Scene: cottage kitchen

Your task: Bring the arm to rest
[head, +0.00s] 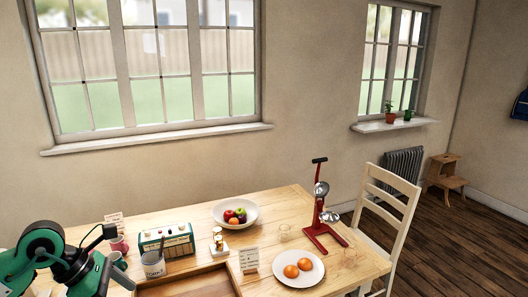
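My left arm (42,244), green and black, comes in at the lower left corner over the table's left end. Its gripper end (112,274) is near a pink cup and a lettered container. I cannot tell whether its fingers are open or shut, or whether they hold anything. My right arm and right gripper are not in view. The wooden table (290,205) fills the lower middle of the picture.
On the table are a pink cup (119,244), radio (166,240), lettered container (153,265), wooden tray (232,279), fruit bowl (236,222), plate of oranges (299,281), small sign (249,259) and tall red press (318,215). A white chair (395,205) stands at right.

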